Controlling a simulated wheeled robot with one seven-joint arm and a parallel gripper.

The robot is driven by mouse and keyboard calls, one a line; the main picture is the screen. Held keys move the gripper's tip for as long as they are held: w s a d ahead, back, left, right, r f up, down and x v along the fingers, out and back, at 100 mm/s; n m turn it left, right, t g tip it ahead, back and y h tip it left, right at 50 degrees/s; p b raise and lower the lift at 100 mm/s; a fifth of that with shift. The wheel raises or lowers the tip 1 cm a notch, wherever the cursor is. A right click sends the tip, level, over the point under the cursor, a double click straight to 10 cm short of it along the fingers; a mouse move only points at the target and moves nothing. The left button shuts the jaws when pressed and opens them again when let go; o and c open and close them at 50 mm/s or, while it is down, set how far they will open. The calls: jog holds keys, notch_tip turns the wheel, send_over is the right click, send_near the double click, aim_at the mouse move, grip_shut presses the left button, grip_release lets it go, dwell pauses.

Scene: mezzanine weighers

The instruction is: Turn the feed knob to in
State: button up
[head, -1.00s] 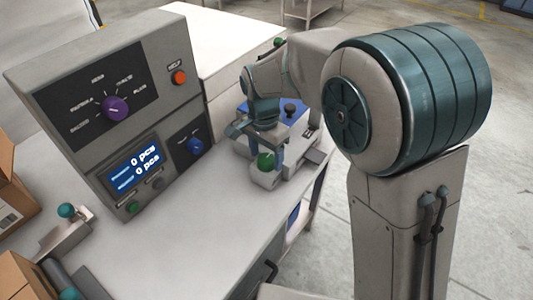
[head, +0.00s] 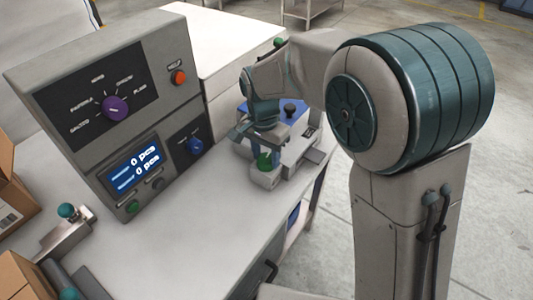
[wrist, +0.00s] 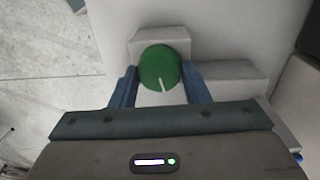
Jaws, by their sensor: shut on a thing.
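A round green knob (wrist: 160,67) with a white pointer line sits on a pale grey block (wrist: 165,40) in the wrist view. Its pointer line points toward the bottom of that view, tilted slightly right. My gripper (wrist: 160,84) has one blue finger on each side of the knob and is shut on it. In the head view the knob (head: 265,160) shows below my gripper (head: 262,152), partly covered by the fingers. The block stands on the bench right of the console. No label by this knob is readable.
The grey console (head: 150,50) carries a purple selector knob (head: 115,107), a blue knob (head: 195,146), an orange button (head: 179,77) and a lit display (head: 133,168). A blue-topped unit with a black knob (head: 289,110) stands behind my gripper. The front bench top (head: 190,240) is clear.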

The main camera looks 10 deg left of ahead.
jog(key=n, duration=1.3)
jog(key=shift+s+a+n+t, duration=0.1)
jog(key=shift+n+t, duration=0.2)
jog(key=n, duration=0.3)
jog(key=shift+r+n+p, duration=0.1)
jog(key=shift+n+p, duration=0.2)
jog(key=shift+p, duration=0.1)
jog(key=n+p, duration=0.1)
jog(key=n, duration=0.2)
jog(key=shift+s+n+y, duration=0.1)
jog(key=shift+n+y, duration=0.2)
jog(key=n+p, duration=0.2)
jog(key=n, duration=0.2)
jog(key=shift+n, duration=0.3)
jog(key=n+p, duration=0.3)
jog(key=n, duration=0.2)
jog(key=shift+r+p, duration=0.1)
jog(key=shift+p, duration=0.2)
jog(key=shift+n+p, duration=0.95)
jog(key=shift+n, duration=0.55)
jog(key=shift+y, duration=0.3)
